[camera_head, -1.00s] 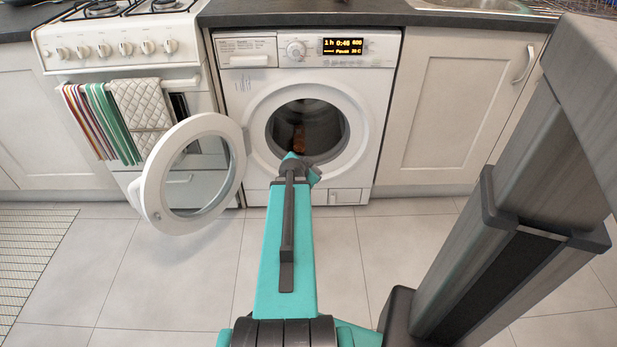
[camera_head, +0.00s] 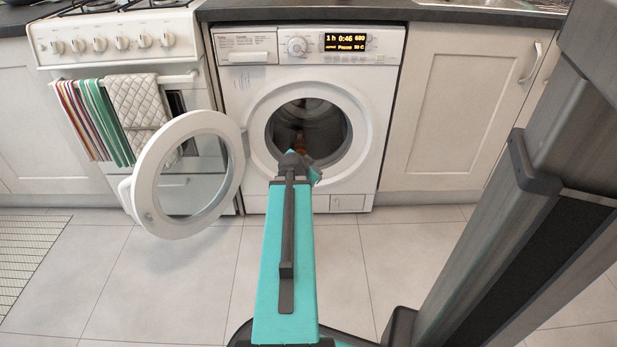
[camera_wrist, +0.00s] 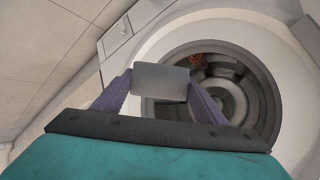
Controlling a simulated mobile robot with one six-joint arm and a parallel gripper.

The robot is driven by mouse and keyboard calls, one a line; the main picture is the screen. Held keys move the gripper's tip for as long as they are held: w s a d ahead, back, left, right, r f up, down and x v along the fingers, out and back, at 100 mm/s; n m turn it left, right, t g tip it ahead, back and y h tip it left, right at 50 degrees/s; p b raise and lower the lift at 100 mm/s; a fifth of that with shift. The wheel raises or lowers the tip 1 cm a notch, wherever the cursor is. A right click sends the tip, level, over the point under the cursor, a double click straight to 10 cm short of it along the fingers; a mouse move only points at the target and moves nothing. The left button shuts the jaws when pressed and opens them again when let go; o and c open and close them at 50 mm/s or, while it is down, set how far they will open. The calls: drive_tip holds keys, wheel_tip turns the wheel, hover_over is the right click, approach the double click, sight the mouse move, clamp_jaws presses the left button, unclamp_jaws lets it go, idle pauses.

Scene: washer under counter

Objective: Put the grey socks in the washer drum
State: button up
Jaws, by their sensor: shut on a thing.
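The grey socks (camera_wrist: 160,82), a small grey bundle, are held between the purple fingers of my gripper (camera_wrist: 160,95) in the wrist view. My gripper is shut on them. Behind them, the open washer drum (camera_wrist: 238,75) faces the camera; the socks appear in front of its left rim. In the head view, my arm points at the washer drum (camera_head: 322,128).
The round washer door (camera_head: 150,205) stands open to the left. A white cooker (camera_head: 110,40) with hanging towels (camera_head: 135,105) is left of the washer. A cupboard (camera_head: 455,115) is on the right. The tiled floor (camera_head: 160,290) in front is clear.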

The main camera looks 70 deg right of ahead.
drive_tip(key=w+d+f, duration=0.1)
drive_tip(key=w+d, duration=0.2)
drive_tip(key=d, duration=1.2)
drive_tip(key=w+d+f+p, duration=0.1)
drive_tip(key=w+d, duration=0.2)
drive_tip(key=d, duration=1.1)
drive_tip(key=shift+d+f, duration=0.35)
drive_tip(key=shift+f, duration=0.05)
drive_tip(key=o, duration=1.2)
drive_tip(key=shift+w, duration=0.1)
drive_tip(key=shift+a, duration=0.1)
drive_tip(key=p+v, duration=0.3)
drive_tip(key=v, duration=0.4)
drive_tip(key=shift+r, duration=0.2)
drive_tip(key=shift+a, duration=0.1)
